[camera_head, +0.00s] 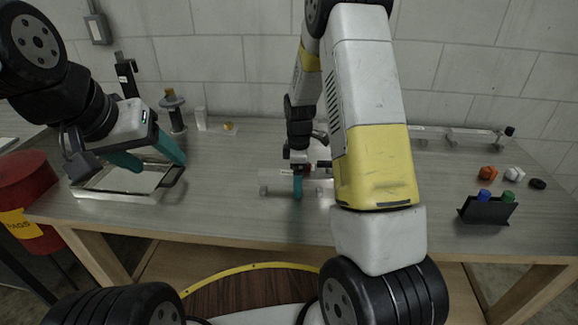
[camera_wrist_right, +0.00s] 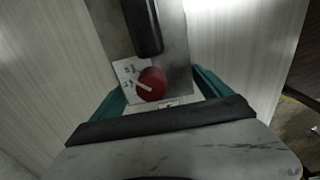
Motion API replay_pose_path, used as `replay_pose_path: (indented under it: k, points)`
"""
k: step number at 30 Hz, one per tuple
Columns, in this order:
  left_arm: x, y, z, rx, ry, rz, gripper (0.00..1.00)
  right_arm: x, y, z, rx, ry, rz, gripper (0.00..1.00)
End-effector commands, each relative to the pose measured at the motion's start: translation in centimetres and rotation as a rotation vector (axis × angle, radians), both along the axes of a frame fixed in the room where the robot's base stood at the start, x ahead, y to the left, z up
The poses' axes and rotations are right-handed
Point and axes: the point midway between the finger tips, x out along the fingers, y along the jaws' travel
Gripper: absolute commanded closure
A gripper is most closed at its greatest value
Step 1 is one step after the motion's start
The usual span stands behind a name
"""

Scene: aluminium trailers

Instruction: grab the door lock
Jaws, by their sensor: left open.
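What looks like the door lock is a grey metal plate with a white dial label, a red knob (camera_wrist_right: 151,84) and a black cylindrical handle (camera_wrist_right: 143,26), seen in the right wrist view. My right gripper (camera_wrist_right: 160,92) has teal fingers on either side of the plate, with the knob between them. I cannot tell whether they touch it. In the head view a teal fingertip of this gripper shows at mid-table, and the arm hides much of the lock. My left gripper (camera_head: 160,160) is open and empty above a metal tray (camera_head: 112,197) at the left.
A black holder (camera_head: 487,211) with blue and green pieces stands at the right, near small orange, white and black parts. A grey spool-like stand (camera_head: 174,114) is at the back left. A clear rail fixture (camera_head: 470,139) lies at the back right. The table's left-centre is clear.

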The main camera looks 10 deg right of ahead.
Motion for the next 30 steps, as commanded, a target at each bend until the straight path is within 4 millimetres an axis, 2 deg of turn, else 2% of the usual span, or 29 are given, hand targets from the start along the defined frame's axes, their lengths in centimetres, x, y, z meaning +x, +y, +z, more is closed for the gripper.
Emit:
replay_pose_path:
  k: [1, 12, 13, 23, 30]
  points:
    - [0.0, 0.0, 0.0, 0.0, 0.0, 0.0, 0.38, 0.0, 0.0, 0.0, 0.0, 0.0, 0.0, 0.24]
    - [0.0, 0.0, 0.0, 0.0, 0.0, 0.0, 0.38, 0.0, 0.0, 0.0, 0.0, -0.001, 0.0, 0.97]
    - [0.0, 0.0, 0.0, 0.0, 0.0, 0.0, 0.38, 0.0, 0.0, 0.0, 0.0, -0.001, 0.0, 1.0]
    - [0.0, 0.0, 0.0, 0.0, 0.0, 0.0, 0.38, 0.1, 0.0, 0.3, 0.0, -0.003, -0.001, 1.0]
    - [0.0, 0.0, 0.0, 0.0, 0.0, 0.0, 0.38, 0.1, 0.0, 2.2, 0.001, -0.005, -0.001, 1.0]
